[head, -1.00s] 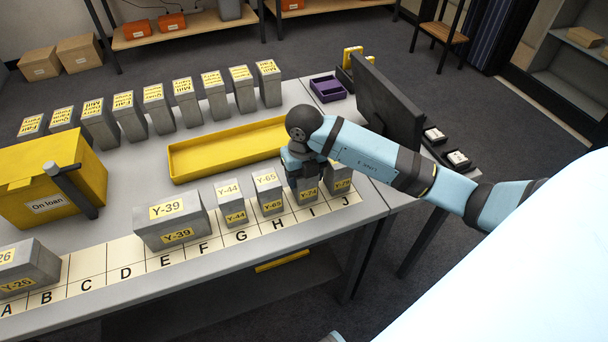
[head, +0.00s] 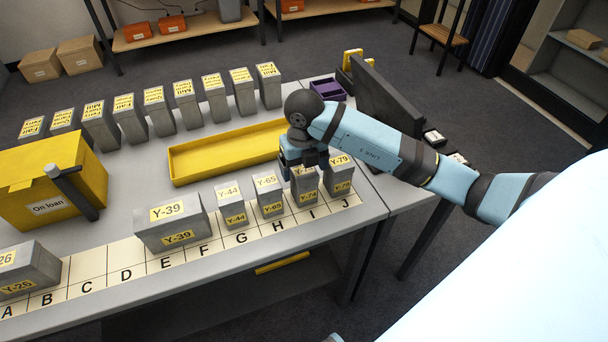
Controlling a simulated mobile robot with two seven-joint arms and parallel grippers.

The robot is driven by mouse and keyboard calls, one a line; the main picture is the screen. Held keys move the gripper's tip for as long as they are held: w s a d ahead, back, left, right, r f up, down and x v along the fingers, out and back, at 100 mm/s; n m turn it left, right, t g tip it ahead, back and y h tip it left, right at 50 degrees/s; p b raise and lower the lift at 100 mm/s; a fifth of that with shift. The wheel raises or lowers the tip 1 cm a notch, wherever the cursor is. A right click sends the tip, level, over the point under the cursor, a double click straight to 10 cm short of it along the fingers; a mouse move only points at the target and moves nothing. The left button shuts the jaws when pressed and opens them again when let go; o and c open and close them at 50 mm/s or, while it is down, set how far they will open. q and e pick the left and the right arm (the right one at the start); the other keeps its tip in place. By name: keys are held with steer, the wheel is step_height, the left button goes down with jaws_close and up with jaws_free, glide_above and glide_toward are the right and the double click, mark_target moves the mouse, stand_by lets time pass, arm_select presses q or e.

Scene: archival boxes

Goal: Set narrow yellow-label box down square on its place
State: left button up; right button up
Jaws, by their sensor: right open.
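A narrow grey box with yellow labels (head: 306,188) stands upright on the lettered strip (head: 108,262) at about the letter I. Its front label seems to read Y-74, and its top is partly hidden by my right gripper. My right gripper (head: 304,168) is open just above and behind this box's top. Its fingers are partly hidden, so I cannot tell whether they touch the box. Narrow boxes Y-44 (head: 231,205) and Y-65 (head: 269,195) stand to its left, and Y-79 (head: 341,174) stands close to its right. My left gripper is not in view.
A wide Y-39 box (head: 171,220) and a Y-26 box (head: 30,268) stand further left on the strip. A yellow tray (head: 222,161) lies behind. A yellow On loan bin (head: 45,185) stands left, and a dark monitor (head: 388,106) stands right. Spaces C and D are bare.

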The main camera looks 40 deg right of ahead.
step_height(320, 180, up, 8)
steer(key=shift+r, duration=0.1)
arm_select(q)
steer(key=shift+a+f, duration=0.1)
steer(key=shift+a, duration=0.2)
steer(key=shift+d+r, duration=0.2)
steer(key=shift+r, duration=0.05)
arm_select(e)
steer(key=shift+s, duration=0.15)
